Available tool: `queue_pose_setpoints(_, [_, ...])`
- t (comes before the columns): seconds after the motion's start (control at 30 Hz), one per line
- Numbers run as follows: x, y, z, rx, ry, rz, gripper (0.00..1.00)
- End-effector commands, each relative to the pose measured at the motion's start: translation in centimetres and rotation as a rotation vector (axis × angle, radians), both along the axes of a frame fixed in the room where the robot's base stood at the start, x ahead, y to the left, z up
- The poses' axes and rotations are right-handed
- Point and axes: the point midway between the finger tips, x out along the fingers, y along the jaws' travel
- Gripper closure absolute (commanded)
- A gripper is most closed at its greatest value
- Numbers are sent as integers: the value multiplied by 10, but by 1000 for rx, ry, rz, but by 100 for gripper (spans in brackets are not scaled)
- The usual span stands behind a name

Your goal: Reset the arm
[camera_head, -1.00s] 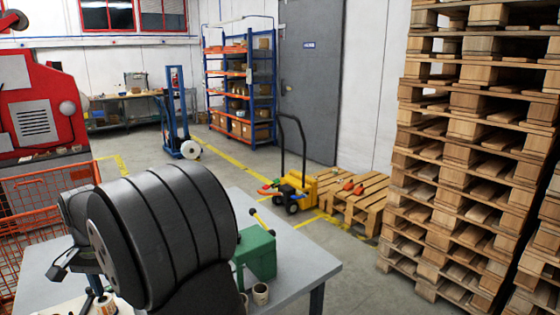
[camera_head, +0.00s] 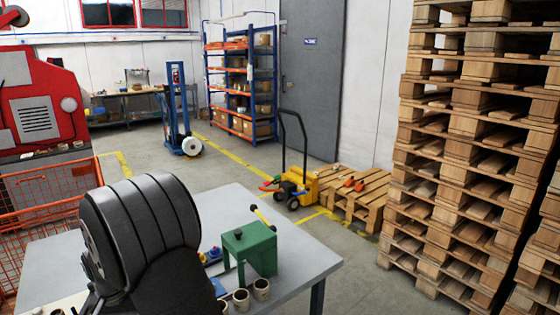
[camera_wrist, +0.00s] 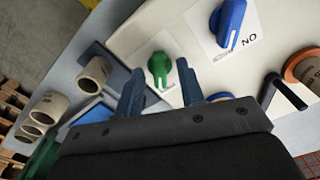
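In the wrist view my gripper (camera_wrist: 160,88) has its two blue-grey fingers apart with nothing held between them. A green knob (camera_wrist: 159,67) on a pale panel (camera_wrist: 185,45) shows just beyond the fingertips, between them in the picture; I cannot tell whether they touch it. A blue knob (camera_wrist: 231,22) on a white plate marked "NO" is further up and right. In the head view my large dark arm link covers the left part of the grey table (camera_head: 225,208), and my gripper is hidden behind it.
A green box-like device (camera_head: 250,248) stands on the table near several cardboard cores (camera_head: 262,289), which also show in the wrist view (camera_wrist: 95,71). A black lever (camera_wrist: 285,92) is at the right there. A yellow pallet truck (camera_head: 300,186) and stacked pallets (camera_head: 465,150) stand beyond.

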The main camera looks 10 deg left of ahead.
Motion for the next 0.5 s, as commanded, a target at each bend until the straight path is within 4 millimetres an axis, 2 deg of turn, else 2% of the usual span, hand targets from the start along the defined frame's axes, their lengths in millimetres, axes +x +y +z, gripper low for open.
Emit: queue_pose_setpoints(0.5, [0,0,0,0,0,428,65])
